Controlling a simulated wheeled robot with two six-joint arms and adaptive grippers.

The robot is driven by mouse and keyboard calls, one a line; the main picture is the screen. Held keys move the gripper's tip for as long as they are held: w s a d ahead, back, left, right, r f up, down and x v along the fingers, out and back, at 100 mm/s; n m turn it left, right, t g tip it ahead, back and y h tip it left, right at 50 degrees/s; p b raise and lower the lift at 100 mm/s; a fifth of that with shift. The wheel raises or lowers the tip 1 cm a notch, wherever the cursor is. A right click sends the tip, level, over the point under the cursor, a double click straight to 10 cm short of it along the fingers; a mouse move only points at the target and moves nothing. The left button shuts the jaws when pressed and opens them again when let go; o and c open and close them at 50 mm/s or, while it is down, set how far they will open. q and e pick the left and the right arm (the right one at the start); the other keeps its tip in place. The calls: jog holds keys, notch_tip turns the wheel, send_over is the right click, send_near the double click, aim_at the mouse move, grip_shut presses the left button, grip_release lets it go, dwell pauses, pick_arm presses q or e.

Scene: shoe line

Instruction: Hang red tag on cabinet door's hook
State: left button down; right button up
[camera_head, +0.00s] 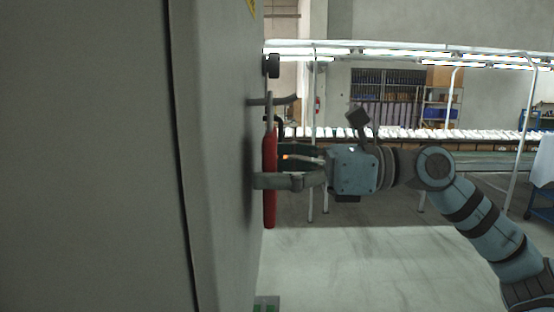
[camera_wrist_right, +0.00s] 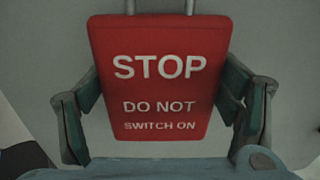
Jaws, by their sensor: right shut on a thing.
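The red tag (camera_head: 269,148) is upright and seen edge-on against the grey cabinet door (camera_head: 222,190). The wrist view shows its face (camera_wrist_right: 160,92), reading "STOP DO NOT SWITCH ON". My right gripper (camera_head: 276,170) is shut on the tag's two sides, with one finger on each side in the wrist view (camera_wrist_right: 162,105). The hook (camera_head: 285,101) sticks out from the door at the tag's top. The tag's thin grey loop rises past the hook and overlaps it in the head view. I cannot tell whether the loop is around it. My left gripper is out of view.
A dark knob (camera_head: 272,66) sits on the door above the hook. The cabinet fills the left half of the head view. Open floor (camera_head: 350,265) lies to its right. A conveyor line with shoes (camera_head: 430,133) and shelves (camera_head: 440,105) stand far behind.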

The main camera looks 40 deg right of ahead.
dwell(0.4)
jog(key=o, duration=1.1)
